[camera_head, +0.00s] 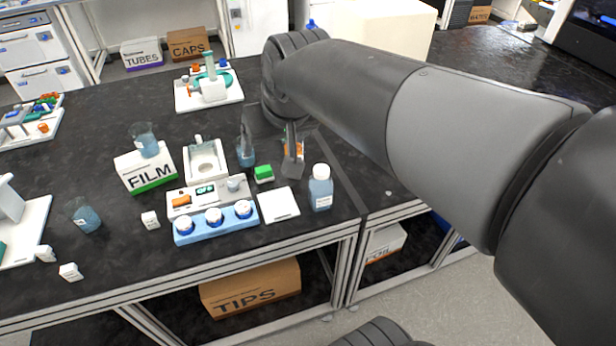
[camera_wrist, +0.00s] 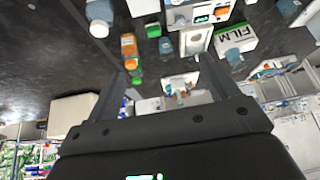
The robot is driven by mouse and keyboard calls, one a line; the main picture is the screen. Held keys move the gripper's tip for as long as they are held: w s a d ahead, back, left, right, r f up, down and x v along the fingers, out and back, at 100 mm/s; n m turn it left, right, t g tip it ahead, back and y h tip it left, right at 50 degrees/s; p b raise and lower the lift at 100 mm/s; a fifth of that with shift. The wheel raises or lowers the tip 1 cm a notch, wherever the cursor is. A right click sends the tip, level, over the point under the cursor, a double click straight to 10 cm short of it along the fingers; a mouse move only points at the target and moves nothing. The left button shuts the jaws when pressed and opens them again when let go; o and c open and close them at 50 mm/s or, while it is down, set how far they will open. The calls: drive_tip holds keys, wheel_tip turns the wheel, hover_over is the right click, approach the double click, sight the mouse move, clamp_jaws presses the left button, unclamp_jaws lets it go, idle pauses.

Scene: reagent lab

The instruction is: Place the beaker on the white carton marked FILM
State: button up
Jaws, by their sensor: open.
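The white carton marked FILM (camera_head: 150,180) has a green stripe and sits left of centre on the dark bench. It appears upside down in the wrist view (camera_wrist: 238,36). A clear beaker with blue liquid (camera_head: 146,146) appears to stand on its top. A second such beaker (camera_head: 83,217) stands at the left front. A third (camera_head: 246,153) stands right of a white frame-like tray and also shows in the wrist view (camera_wrist: 166,46). My gripper (camera_head: 270,150) is open, its fingers spread near this third beaker. I cannot tell whether the beaker is between the fingers.
An orange-labelled bottle (camera_head: 297,149) is partly hidden by my gripper. A white-capped bottle (camera_head: 321,188), a green-topped block (camera_head: 263,174), a white pad (camera_head: 278,205) and a blue rack with white-capped jars (camera_head: 203,232) crowd nearby. Bare bench lies behind the carton.

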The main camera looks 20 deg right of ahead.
drive_tip(key=s+d+f, duration=0.2)
drive_tip(key=s, duration=0.3)
drive_tip(key=s+d+f+m, duration=0.1)
drive_tip(key=s+f, duration=0.2)
drive_tip(key=s, duration=0.3)
drive_tip(key=shift+d+h, duration=0.35)
drive_tip(key=shift+h, duration=0.05)
